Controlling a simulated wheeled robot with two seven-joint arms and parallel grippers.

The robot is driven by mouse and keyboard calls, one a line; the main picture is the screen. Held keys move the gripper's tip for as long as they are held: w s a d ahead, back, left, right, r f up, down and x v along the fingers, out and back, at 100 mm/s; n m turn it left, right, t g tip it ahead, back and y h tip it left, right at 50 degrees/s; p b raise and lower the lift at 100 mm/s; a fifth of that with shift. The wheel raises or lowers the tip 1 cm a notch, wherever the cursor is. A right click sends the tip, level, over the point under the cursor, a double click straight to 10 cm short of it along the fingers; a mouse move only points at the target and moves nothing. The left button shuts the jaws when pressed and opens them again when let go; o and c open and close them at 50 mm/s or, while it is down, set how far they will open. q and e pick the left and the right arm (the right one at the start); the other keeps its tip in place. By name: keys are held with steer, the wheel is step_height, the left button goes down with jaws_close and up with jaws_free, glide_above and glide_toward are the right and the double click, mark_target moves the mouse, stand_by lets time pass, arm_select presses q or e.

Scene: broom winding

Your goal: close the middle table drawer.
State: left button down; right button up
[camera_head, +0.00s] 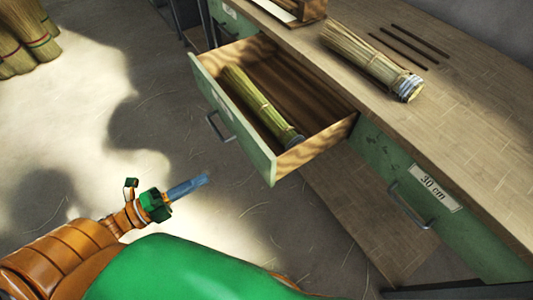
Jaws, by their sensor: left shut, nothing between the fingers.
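The middle table drawer (240,138) is pulled out from the wooden table (470,130). It has a green front with a metal handle (219,128) and wooden inside walls. A bound bundle of broom straw (258,105) lies inside it. My left gripper (190,186) is shut and empty, with its blue fingers pointing right. It is below and in front of the drawer front in the picture, apart from it. My right gripper is not in view.
Another straw bundle (365,58) and several dark rods (409,43) lie on the tabletop. A shut drawer labelled "30 cm" (435,187) is to the right. Straw brooms (25,38) stand at the far left. The floor before the open drawer is clear.

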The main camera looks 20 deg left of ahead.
arm_select(q)
glide_toward(253, 152)
steer(key=x, duration=0.5)
steer(key=shift+w+d+r+p, duration=0.15)
steer(key=shift+r+p, duration=0.05)
steer(key=shift+p, duration=0.1)
steer(key=shift+x, duration=0.75)
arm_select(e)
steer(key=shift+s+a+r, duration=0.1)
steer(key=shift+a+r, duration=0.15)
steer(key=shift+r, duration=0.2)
